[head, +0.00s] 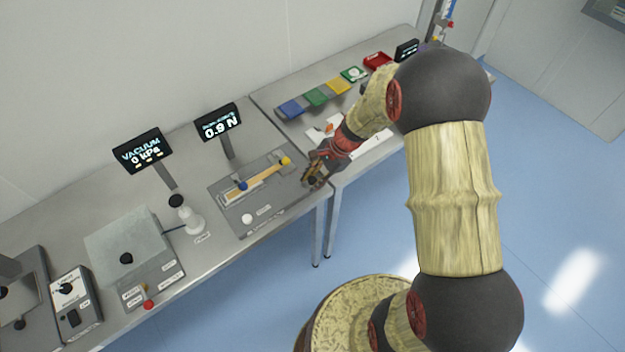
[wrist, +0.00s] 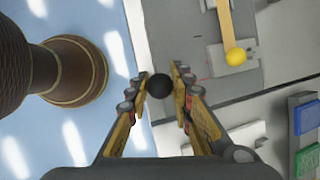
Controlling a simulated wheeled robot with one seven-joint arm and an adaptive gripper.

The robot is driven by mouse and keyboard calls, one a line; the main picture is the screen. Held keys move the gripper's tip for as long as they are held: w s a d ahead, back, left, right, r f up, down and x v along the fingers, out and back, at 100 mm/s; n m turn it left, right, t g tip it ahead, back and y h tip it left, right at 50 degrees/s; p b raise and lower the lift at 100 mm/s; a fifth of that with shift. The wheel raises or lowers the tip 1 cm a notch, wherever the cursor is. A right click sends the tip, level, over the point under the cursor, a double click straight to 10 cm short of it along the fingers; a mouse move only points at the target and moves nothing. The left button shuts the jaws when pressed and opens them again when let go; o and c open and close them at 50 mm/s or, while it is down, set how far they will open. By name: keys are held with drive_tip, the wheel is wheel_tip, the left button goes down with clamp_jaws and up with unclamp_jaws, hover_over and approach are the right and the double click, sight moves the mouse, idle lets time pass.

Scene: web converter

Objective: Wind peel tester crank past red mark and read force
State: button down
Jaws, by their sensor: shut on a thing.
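The peel tester is a grey plate (head: 232,206) on the bench, with a tan strip (head: 266,178) between a blue knob (head: 243,185) and a yellow knob (head: 286,160). The yellow knob also shows in the wrist view (wrist: 236,56). Its display (head: 218,124) reads 0.9 N. My gripper (head: 308,178) is at the plate's right end. In the wrist view my gripper (wrist: 161,76) is shut on a black ball, the crank knob (wrist: 158,86), at the bench edge. The crank arm is hidden. Faint thin red lines show on the plate; I cannot tell which is the mark.
A vacuum display (head: 143,150) reads 0 kPa, beside a white pump (head: 190,219) and a grey box (head: 128,243) to the left. Blue (head: 290,109), green and yellow trays and a red bin (head: 377,61) line the back right. Blue floor lies in front.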

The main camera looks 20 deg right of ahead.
drive_tip(key=shift+w+d, duration=0.1)
drive_tip(key=n, duration=0.2)
drive_tip(key=d+n+g, duration=0.1)
drive_tip(key=shift+w, duration=0.25)
drive_tip(key=n+g, duration=0.1)
drive_tip(key=n, duration=0.1)
drive_tip(key=w+d+n+g, duration=0.1)
drive_tip(key=n, duration=0.3)
drive_tip(key=shift+w+d+g, duration=0.15)
drive_tip(key=shift+w+g, duration=0.25)
drive_tip(key=shift+w+d+n+g+h, duration=0.1)
drive_tip(key=shift+w+n+g+h, duration=0.25)
drive_tip(key=shift+n, duration=0.7)
drive_tip(key=shift+w+d+n+g+h, duration=0.1)
drive_tip(key=shift+w+n+g+h, duration=0.25)
drive_tip(key=shift+n, duration=0.7)
drive_tip(key=c, duration=1.6)
unclamp_jaws()
drive_tip(key=shift+o, duration=0.2)
